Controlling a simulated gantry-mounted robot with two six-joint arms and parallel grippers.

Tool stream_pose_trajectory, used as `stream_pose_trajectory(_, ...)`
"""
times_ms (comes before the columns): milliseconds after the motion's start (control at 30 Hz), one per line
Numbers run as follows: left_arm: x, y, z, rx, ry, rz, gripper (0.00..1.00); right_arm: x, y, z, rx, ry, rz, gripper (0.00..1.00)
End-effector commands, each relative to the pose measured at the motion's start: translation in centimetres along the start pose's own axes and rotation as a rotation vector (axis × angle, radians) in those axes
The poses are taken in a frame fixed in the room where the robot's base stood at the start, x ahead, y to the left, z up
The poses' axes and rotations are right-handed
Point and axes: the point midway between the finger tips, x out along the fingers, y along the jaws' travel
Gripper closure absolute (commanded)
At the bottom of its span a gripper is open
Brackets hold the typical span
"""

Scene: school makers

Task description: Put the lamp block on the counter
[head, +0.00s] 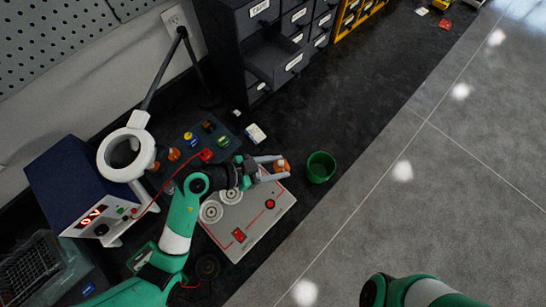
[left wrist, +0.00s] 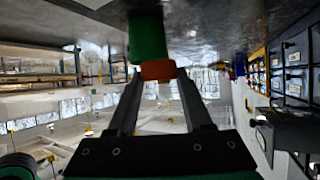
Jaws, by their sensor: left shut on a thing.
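My left gripper (head: 279,163) is shut on a small orange block, which I take to be the lamp block (head: 283,167). The block is between the fingertips, over the upper right part of a white panel. In the left wrist view the orange block (left wrist: 158,70) shows at the fingertips, partly hidden by them. The dark counter (head: 345,110) runs along the wall. Whether the block touches anything below cannot be told. My right gripper does not show; only part of my right arm appears at the bottom.
A green cup (head: 321,167) stands just right of the left gripper. The white panel (head: 262,229) bears a red switch and round pads. A dark tray (head: 222,130) holds several small coloured parts. A blue meter box (head: 68,180), ring lamp (head: 112,143) and drawers (head: 262,57) stand around. Counter beyond the cup is clear.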

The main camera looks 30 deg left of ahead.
Motion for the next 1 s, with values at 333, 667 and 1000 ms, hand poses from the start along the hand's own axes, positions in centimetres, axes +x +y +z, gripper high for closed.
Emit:
stream_pose_trajectory(333,4.1,-6.4,4.9,-0.001,0.001,0.0,1.0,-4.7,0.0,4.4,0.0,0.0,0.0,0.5)
stream_pose_trajectory(667,5.3,-7.5,6.6,-0.001,-0.001,0.001,1.0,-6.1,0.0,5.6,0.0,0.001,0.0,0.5)
stream_pose_trajectory(1000,6.2,-7.4,8.3,-0.001,0.0,0.001,1.0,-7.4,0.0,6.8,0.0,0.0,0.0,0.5)
